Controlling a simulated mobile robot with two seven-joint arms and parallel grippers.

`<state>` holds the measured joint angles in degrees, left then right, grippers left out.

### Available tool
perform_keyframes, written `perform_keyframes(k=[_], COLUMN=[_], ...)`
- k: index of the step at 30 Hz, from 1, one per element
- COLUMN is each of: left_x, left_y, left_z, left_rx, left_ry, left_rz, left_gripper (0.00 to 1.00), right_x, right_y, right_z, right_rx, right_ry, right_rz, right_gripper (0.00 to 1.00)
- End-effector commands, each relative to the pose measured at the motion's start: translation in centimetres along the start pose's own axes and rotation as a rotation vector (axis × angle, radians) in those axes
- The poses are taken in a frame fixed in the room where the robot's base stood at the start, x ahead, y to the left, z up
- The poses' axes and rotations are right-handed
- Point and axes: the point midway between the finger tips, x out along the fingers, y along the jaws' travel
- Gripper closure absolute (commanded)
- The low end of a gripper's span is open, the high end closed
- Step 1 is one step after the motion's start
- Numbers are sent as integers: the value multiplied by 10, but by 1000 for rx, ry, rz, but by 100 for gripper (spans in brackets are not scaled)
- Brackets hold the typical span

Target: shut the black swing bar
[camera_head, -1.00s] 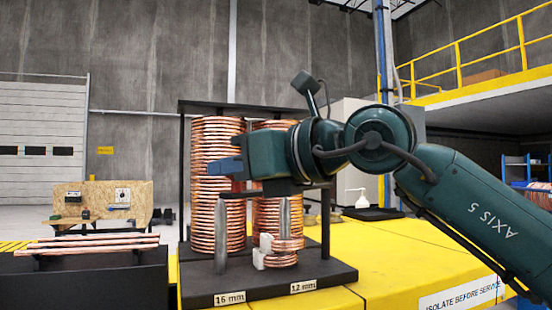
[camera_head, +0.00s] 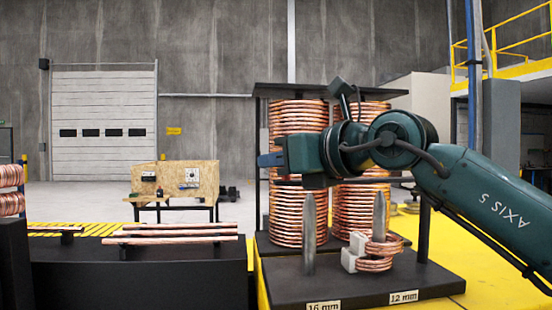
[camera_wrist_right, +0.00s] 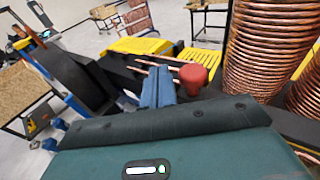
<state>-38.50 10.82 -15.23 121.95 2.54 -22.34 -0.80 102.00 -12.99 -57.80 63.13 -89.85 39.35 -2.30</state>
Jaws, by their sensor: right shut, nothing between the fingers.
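The black swing bar (camera_head: 400,180) runs level across the front of the two copper coil stacks, at the height of my right gripper's underside. Its middle is partly hidden behind my right gripper and wrist. My right gripper (camera_head: 269,160) points left, its blue fingers shut and empty, just beyond the left edge of the left stack. In the right wrist view the shut blue fingers (camera_wrist_right: 158,88) have a red knob (camera_wrist_right: 195,76) close on their right; I cannot tell whether they touch. My left gripper is out of view.
The left coil stack (camera_head: 297,215) and right stack (camera_head: 350,212) stand on a black base (camera_head: 360,285) with two upright metal pegs. Small coils with white blocks sit around the right peg. Straight copper tubes (camera_head: 170,232) lie on a dark stand to the left.

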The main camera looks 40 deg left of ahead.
Motion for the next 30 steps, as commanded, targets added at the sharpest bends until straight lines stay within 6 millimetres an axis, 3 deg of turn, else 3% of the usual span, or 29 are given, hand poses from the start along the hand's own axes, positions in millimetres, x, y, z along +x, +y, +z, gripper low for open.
perform_keyframes(k=[14, 22, 30], left_x=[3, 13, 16], left_y=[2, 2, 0], left_z=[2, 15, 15], left_rx=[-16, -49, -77], left_ry=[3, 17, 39], left_rz=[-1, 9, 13], left_gripper=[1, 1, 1], right_x=[-7, -59, -113], right_y=[0, -1, 0], right_z=[-1, -4, -2], right_rx=[0, -3, 0], right_ry=[-1, -3, -1], right_rz=[0, -3, -2], right_gripper=[100, 100, 100])
